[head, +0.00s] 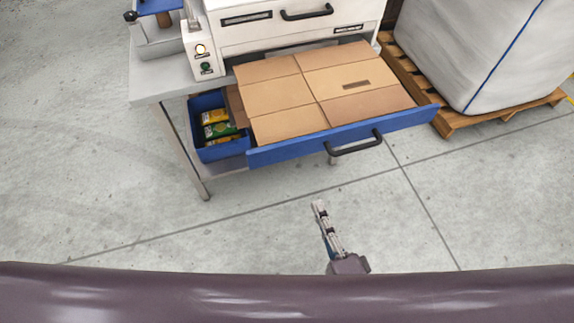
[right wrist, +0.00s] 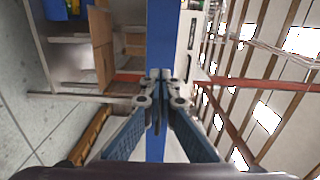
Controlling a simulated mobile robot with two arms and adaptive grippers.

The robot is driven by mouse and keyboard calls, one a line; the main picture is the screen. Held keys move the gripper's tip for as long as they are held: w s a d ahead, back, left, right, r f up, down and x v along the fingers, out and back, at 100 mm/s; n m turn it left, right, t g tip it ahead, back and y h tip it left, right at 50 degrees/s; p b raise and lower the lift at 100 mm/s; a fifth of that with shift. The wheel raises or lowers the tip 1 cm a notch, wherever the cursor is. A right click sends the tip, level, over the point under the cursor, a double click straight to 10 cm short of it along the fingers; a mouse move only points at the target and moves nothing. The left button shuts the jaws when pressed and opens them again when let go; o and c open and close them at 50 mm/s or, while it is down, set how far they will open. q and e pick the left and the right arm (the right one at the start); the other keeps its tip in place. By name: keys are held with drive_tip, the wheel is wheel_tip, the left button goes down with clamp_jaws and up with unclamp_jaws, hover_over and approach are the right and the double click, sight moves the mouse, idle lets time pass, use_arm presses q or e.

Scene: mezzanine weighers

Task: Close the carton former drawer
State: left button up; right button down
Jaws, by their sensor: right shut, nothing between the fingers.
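The carton former drawer is pulled out, its blue front (head: 290,150) jutting past the bench with a black bar handle (head: 355,143). Flat brown cartons (head: 290,90) fill it. My right gripper (head: 319,205) is shut and empty, in front of the drawer and below the handle in the head view. A gap shows between its tips and the drawer front there. In the right wrist view its shut fingertips (right wrist: 160,77) line up with the blue drawer front (right wrist: 162,30); I cannot tell touch from that view. My left gripper is not in view.
The white machine (head: 285,25) stands on a metal bench above the drawer. A blue bin (head: 207,152) with yellow and green packs sits beneath, left of the drawer. A large white sack (head: 470,50) stands on a wooden pallet (head: 450,122) at right. The floor in front is clear.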

sight(297, 151)
drive_tip(key=p+x, duration=0.3)
drive_tip(key=x, duration=1)
drive_tip(key=shift+w+d, duration=0.1)
drive_tip(key=shift+w, duration=0.05)
drive_tip(key=shift+w+p, duration=0.3)
drive_tip(key=shift+w, duration=0.15)
